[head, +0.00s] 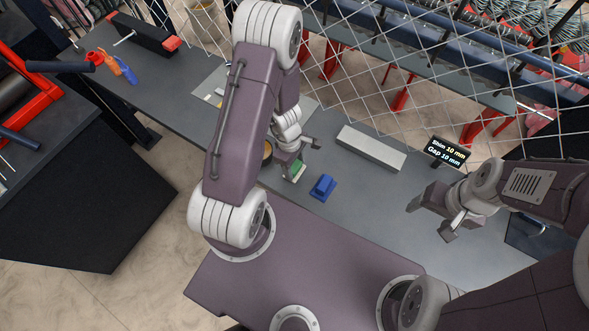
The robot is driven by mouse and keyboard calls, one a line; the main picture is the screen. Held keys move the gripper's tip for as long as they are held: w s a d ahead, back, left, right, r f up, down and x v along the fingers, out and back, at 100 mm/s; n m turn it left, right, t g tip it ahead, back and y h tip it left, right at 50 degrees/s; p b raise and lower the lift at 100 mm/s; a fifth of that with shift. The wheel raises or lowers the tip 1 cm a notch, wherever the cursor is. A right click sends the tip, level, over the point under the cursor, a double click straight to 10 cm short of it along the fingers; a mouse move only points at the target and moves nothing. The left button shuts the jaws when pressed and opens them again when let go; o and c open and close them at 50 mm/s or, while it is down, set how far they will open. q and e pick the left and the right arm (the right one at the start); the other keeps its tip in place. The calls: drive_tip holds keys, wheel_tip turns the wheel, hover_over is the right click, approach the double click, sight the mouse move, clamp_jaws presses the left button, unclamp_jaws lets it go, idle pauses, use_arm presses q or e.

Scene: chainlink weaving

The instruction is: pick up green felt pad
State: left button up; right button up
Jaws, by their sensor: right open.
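The green felt pad (299,169) is a small green patch at my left gripper's fingers, above or on the grey bench. My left gripper (292,172) is at the pad, its fingers close to or touching it. The fingers are small and partly overlapped, so I cannot tell whether they are shut on the pad. My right gripper (427,220) is open and empty over the right part of the bench, well apart from the pad.
A blue block (322,187) sits just right of the pad. A long grey bar (371,148) and a small display sign (447,152) stand further right. A round container (267,152) is partly hidden behind my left arm. Chainlink mesh (400,75) runs along the back.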

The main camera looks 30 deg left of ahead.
sight(296, 166)
use_arm(q)
drive_tip(key=c, duration=0.7)
drive_tip(key=shift+r, duration=0.3)
wheel_tip(296, 166, up, 4)
drive_tip(key=p, duration=0.4)
drive_tip(key=shift+r, duration=0.15)
drive_tip(key=d+r+p, duration=0.1)
drive_tip(key=d+r, duration=0.1)
drive_tip(key=d, duration=0.2)
drive_tip(key=d+r+p, duration=0.1)
drive_tip(key=d+r, duration=0.1)
drive_tip(key=d, duration=0.1)
drive_tip(key=d+r+p, duration=0.2)
drive_tip(key=d, duration=0.2)
drive_tip(key=shift+s+d, duration=0.3)
drive_tip(key=shift+s, duration=0.1)
drive_tip(key=o, duration=0.5)
drive_tip(key=shift+c, duration=1.4)
